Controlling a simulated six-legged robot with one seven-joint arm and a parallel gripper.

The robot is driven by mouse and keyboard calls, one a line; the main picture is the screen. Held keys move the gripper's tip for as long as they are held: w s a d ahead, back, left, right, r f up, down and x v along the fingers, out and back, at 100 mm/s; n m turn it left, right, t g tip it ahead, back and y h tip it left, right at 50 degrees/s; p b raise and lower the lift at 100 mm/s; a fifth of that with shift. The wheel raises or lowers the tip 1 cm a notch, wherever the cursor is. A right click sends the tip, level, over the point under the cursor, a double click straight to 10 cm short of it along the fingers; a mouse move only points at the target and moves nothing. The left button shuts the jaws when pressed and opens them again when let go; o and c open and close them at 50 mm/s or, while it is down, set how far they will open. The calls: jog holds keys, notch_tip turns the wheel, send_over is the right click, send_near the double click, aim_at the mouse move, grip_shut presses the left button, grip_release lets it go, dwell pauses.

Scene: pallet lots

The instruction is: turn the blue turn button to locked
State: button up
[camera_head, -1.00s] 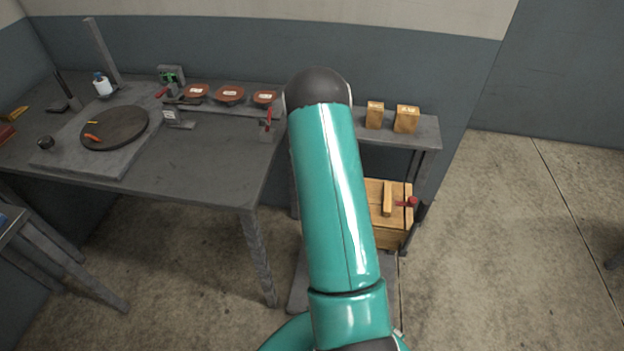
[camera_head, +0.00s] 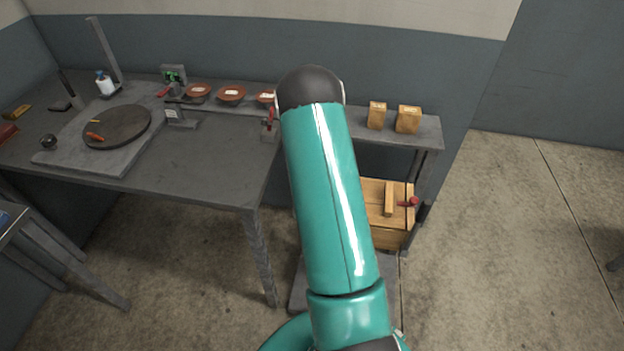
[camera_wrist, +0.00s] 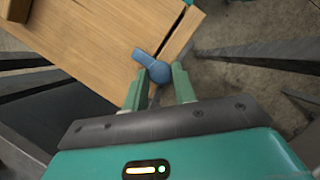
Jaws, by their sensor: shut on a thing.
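In the wrist view, the blue turn button (camera_wrist: 153,66) sits near the corner of a wooden crate (camera_wrist: 95,55), beside a dark gap along the crate's edge. Its narrow end points to the upper left and its round end lies between my fingers. My gripper (camera_wrist: 160,84) has its two green fingers closed on the round end. In the head view the wooden crate (camera_head: 375,236) stands low beneath the shelf, partly behind my arm. The blue button and my gripper are hidden there by my teal arm.
A workbench (camera_head: 200,165) with a round dark board (camera_head: 117,127) stands at the left. Two wooden blocks (camera_head: 408,119) sit on the shelf (camera_head: 425,132). A red handle (camera_head: 409,202) is on the crate's right side. Open floor lies to the right.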

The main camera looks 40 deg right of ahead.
jog(key=o, duration=1)
jog(key=v, duration=1.3)
jog(key=shift+w+r, duration=0.2)
jog(key=shift+r, duration=0.2)
jog(key=shift+a, duration=0.1)
jog(key=s+a+r+t+h, duration=0.1)
jog(key=s+a+r+t, duration=0.15)
jog(key=a+r, duration=0.6)
jog(key=s+a+r+t, duration=0.2)
jog(key=s+a+r, duration=0.1)
jog(key=a+r, duration=0.55)
jog(key=s+a+r+t, duration=0.1)
jog(key=s+a+t, duration=0.1)
jog(key=s+a, duration=0.5)
jog(key=s+a+r+n+t, duration=0.1)
jog(key=s+a+t, duration=0.2)
jog(key=s+a, duration=0.5)
jog(key=s, duration=0.3)
jog(key=shift+r, duration=0.3)
